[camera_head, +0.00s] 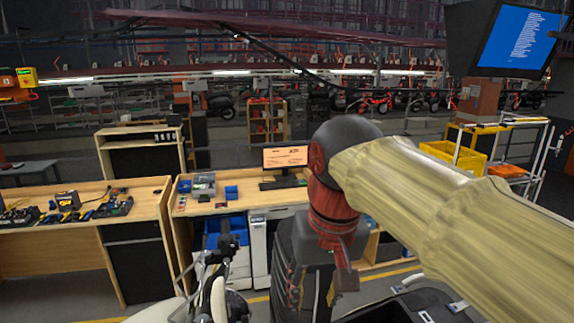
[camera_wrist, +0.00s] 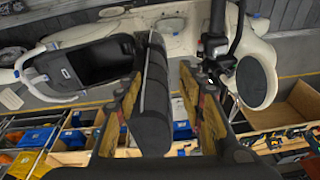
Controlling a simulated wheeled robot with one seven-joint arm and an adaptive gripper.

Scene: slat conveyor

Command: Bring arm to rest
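My gripper (camera_head: 318,293) hangs at the end of my arm, low in the middle of the head view, below a red joint. Its tips are hard to make out there. In the wrist view its two fingers (camera_wrist: 165,110) stand apart, with background showing between them. A dark cylinder (camera_wrist: 150,100) with a thin bright edge shows beside the left finger; I cannot tell what it belongs to. Nothing is visibly clamped between the fingers.
A white scooter-like body with handlebars (camera_head: 215,285) stands at the lower left of my gripper; its round mirror (camera_wrist: 257,82) shows in the wrist view. Behind are a wooden desk (camera_head: 250,197) with a monitor (camera_head: 285,157) and a workbench (camera_head: 80,215) with tools. A yellow crate (camera_head: 452,155) is right.

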